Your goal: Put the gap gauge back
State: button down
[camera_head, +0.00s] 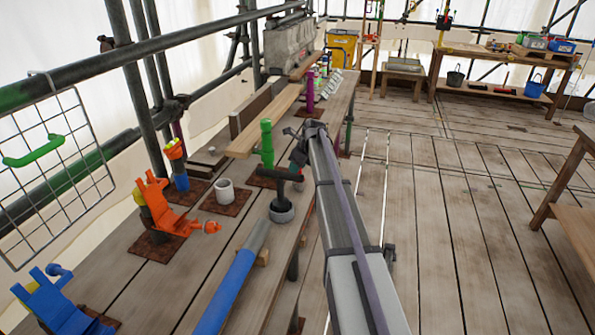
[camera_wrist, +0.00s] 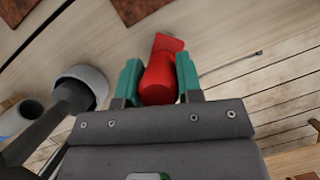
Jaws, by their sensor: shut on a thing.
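My gripper (camera_wrist: 160,85) is shut on a red piece (camera_wrist: 160,75) with a rounded body and a flat, angled end. It sits between the two teal fingers. I take it to be the gap gauge, but its lower part is hidden behind the gripper body and I cannot confirm this. In the head view my gripper (camera_head: 299,156) is over the long plank bench, at the end of my arm. Only a little red shows there, beside a dark-handled tool. I cannot make out a place marked for the gauge.
The dark-handled tool with a round grey head (camera_head: 282,212) stands close to my gripper. A green post (camera_head: 267,145), white cup (camera_head: 225,191), orange holder (camera_head: 159,207) and blue-grey tube (camera_head: 233,285) crowd the bench. A wire rack (camera_head: 60,150) hangs left. The right floor is open.

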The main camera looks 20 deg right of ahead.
jog(key=shift+f, duration=0.25)
jog(key=c, duration=0.8)
grip_release()
jog(key=shift+r, duration=0.1)
jog(key=shift+r, duration=0.3)
jog(key=p+v, duration=1.1)
jog(key=shift+s+d+r, duration=0.1)
jog(key=shift+r, duration=0.25)
